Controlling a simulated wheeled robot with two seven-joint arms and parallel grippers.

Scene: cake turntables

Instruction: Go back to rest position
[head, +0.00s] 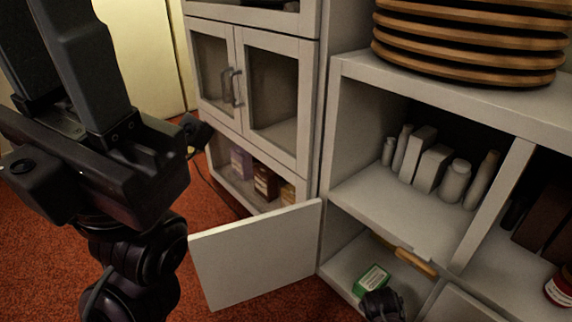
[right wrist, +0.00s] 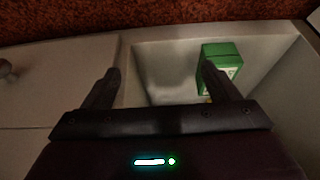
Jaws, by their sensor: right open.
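My left gripper (head: 55,30) is large and close at the upper left of the head view, its fingers pointing up and cut by the edge. The fingers overlap in view, so their gap is unclear, and no object shows in them. My right gripper (head: 382,303) is a small dark shape at the bottom of the head view, beside a green box (head: 371,280) in the lower cabinet compartment. In the right wrist view the right gripper (right wrist: 160,72) is open and empty. The green box (right wrist: 221,58) stands beyond its right fingertip, which overlaps it in view.
An open white cabinet door (head: 255,255) juts out left of the right gripper. A shelf above holds several white bottles and boxes (head: 432,168). Stacked round wooden boards (head: 470,40) sit on top.

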